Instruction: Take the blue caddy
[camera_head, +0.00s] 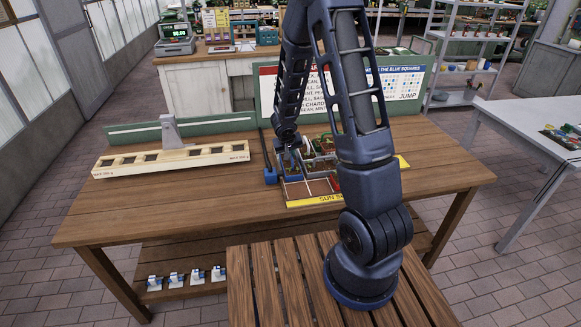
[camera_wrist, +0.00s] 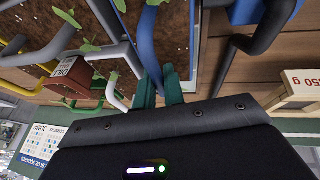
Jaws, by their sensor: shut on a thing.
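I cannot tell whether the caddy is lifted.
Other trays with grey and yellow handles crowd close by, including a grey handle (camera_wrist: 128,60) and a dark red block (camera_wrist: 78,76). A long wooden rack marked with weights (camera_head: 175,160) stands left. A sign board (camera_head: 405,85) stands behind. The table's front left is clear.

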